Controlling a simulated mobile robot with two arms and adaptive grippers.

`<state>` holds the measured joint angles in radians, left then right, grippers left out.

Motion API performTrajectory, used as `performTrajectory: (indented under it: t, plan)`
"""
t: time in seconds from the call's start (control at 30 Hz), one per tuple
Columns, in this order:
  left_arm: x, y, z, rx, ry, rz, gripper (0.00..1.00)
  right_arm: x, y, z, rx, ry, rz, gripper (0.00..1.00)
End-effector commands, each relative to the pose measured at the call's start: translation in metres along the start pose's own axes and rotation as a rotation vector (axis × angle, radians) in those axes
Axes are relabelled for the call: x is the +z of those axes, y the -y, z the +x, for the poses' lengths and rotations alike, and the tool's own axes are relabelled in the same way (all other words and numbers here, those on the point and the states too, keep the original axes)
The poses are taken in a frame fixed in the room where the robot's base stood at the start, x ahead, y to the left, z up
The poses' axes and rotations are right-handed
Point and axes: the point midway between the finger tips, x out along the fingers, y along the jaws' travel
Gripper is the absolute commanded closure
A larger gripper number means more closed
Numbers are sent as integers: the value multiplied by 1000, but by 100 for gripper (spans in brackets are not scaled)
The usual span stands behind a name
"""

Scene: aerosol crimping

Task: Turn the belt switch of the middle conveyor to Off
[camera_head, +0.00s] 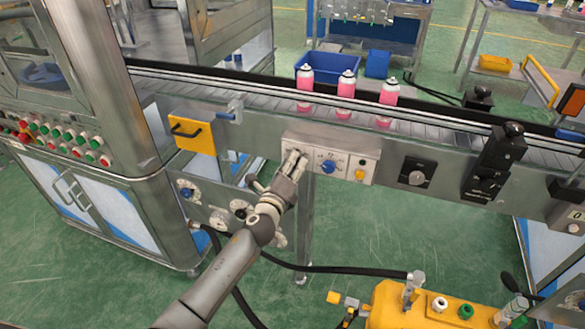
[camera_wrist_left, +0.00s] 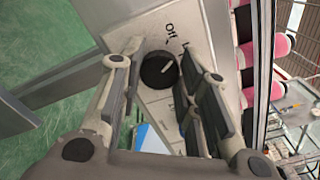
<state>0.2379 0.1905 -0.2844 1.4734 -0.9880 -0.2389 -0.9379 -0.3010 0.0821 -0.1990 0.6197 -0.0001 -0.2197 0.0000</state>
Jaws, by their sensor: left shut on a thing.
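The middle conveyor's belt switch is a round black knob (camera_wrist_left: 158,70) with a white pointer line on a pale control panel (camera_head: 336,141). In the left wrist view, the word "Off" and part of another label are printed near the knob. The pointer slants toward the upper right, nearer the partly hidden label than "Off". My left gripper (camera_head: 294,156) is at the panel's left end, its fingers on both sides of the knob and shut on it. In the head view, the gripper hides the knob. My right gripper is not in view.
A blue knob (camera_head: 328,167) and a yellow button (camera_head: 359,174) sit right of my gripper. A yellow box with a handle (camera_head: 194,136) is to the left. Several pink cans (camera_head: 346,90) stand on the conveyor (camera_head: 265,101). A yellow machine (camera_head: 430,305) stands at lower right.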

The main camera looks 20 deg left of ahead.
Motion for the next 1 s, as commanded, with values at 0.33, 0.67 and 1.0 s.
performTrajectory:
  t: [0.33, 0.67, 1.0]
  plan:
    - [-1, -2, 0, 2, 0, -246, 93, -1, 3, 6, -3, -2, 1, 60]
    - [-1, -1, 0, 2, 0, -347, 93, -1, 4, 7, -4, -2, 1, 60]
    - [-1, -1, 0, 2, 0, -360, 93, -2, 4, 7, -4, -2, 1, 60]
